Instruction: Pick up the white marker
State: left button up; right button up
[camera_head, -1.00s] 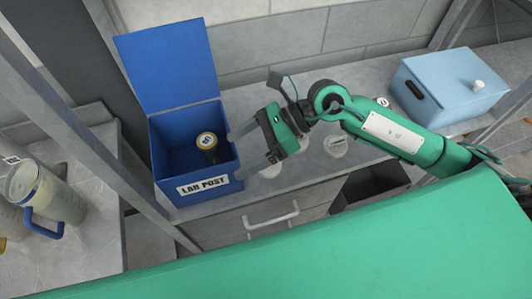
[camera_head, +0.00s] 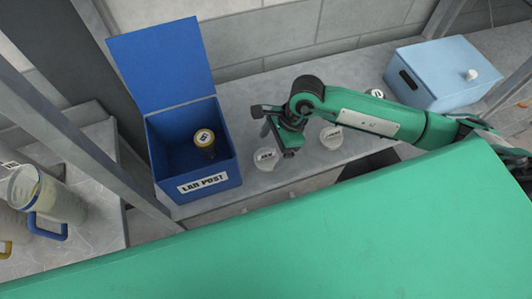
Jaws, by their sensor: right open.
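Several small white round pieces with dark lettering lie on the grey counter; I cannot tell for sure which one is the white marker. One white round piece (camera_head: 266,158) lies just right of the blue box, right by my right gripper. Another white round piece (camera_head: 331,137) lies further right, beside my right forearm. A third (camera_head: 377,94) is near the light blue box, partly hidden by my arm. My right gripper (camera_head: 274,139) is open and empty, tilted down above the counter close to the nearest piece. My left gripper is not in view.
An open blue box (camera_head: 208,184) labelled LAB POST holds a dark cylinder with a yellow-rimmed top (camera_head: 204,139). A light blue box (camera_head: 446,76) stands at the back right. Clear jugs (camera_head: 62,203) stand at the left. A green surface (camera_head: 300,236) fills the foreground.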

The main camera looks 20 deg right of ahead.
aim_at(267, 152)
jog(key=shift+a+f+p, duration=0.25)
jog(key=shift+f+p, duration=0.1)
jog(key=p+x, duration=0.1)
jog(key=x, duration=0.1)
jog(key=p+x, duration=0.1)
jog(key=x, duration=0.1)
jog(key=shift+w+a+p, duration=0.1)
jog(key=shift+w+p, duration=0.2)
jog(key=shift+a+f, duration=0.1)
jog(key=shift+f, duration=0.2)
jog(key=shift+c, duration=0.4)
jog(key=c, duration=1)
